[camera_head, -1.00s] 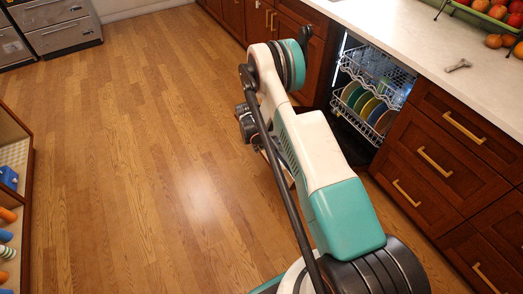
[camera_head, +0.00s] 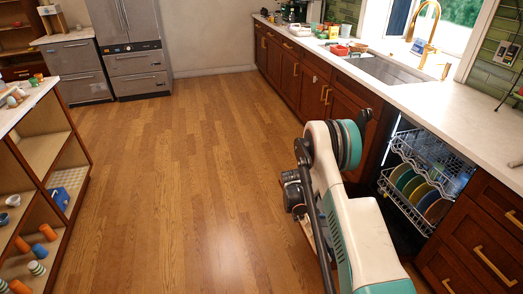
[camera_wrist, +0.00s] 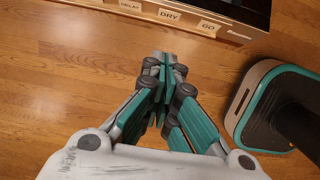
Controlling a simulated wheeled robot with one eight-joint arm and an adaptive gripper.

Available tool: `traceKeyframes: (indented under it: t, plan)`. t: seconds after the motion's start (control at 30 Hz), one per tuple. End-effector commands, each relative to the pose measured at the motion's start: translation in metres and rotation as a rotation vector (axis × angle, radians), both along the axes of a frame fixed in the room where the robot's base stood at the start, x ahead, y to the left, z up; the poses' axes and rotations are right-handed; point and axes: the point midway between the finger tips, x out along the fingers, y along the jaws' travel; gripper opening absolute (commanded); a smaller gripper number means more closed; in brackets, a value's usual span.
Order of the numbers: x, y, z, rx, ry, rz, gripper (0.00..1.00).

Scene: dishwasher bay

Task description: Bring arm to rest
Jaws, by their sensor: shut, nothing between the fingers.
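My gripper (camera_wrist: 163,68) shows in the wrist view with its teal and grey fingers closed together and nothing between them. It hangs over the wooden floor, just short of the dishwasher door's edge with the DELAY, DRY and GO labels (camera_wrist: 169,15). In the head view my arm is folded in front of the dishwasher, and the gripper itself is hidden behind the arm.
The dishwasher (camera_head: 408,190) stands open with several plates (camera_head: 420,192) in its lower rack. The counter (camera_head: 400,85) runs along the right with a sink (camera_head: 385,68). An open shelf unit (camera_head: 45,150) stands at the left. The wooden floor (camera_head: 165,180) between is clear.

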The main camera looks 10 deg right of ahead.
Motion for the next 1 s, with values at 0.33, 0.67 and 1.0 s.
traceKeyframes:
  t: [0.33,0.67,1.0]
  plan:
    - [0.011,0.009,0.069,0.012,-0.065,-0.1,0.0]
    - [0.008,0.032,0.201,0.056,-0.201,-0.322,0.0]
    - [-0.029,0.058,0.317,0.128,-0.328,-0.552,0.0]
